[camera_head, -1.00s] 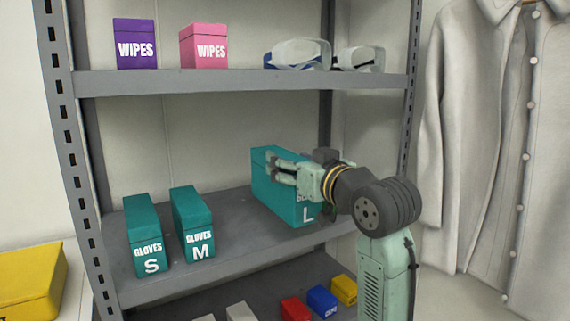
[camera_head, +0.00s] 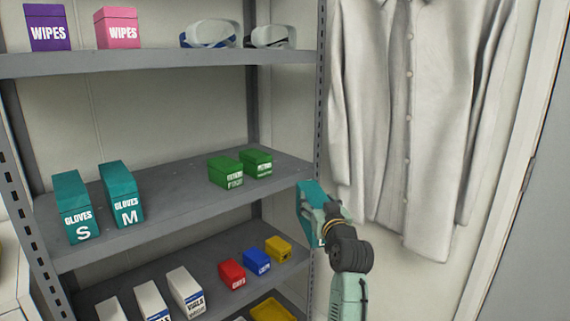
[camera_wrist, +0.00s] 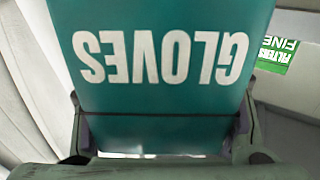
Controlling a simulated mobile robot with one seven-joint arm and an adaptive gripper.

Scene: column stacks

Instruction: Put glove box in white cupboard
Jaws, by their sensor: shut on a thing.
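My gripper (camera_wrist: 160,140) is shut on a teal glove box (camera_wrist: 165,85), whose upside-down "GLOVES" lettering fills much of the wrist view. In the head view the glove box (camera_head: 309,202) is held at the right front edge of the shelf unit, off the shelf, partly hidden by my gripper (camera_head: 328,212). Two more teal glove boxes, S (camera_head: 75,207) and M (camera_head: 121,194), stand on the middle shelf at left. No white cupboard can be clearly made out.
The metal shelf unit (camera_head: 165,220) has a right upright (camera_head: 319,110) close to the held box. Two green boxes (camera_head: 240,168) stand on the middle shelf. A white coat (camera_head: 410,110) hangs on the right. Small red (camera_head: 231,274), blue (camera_head: 257,262) and yellow (camera_head: 279,250) boxes sit lower.

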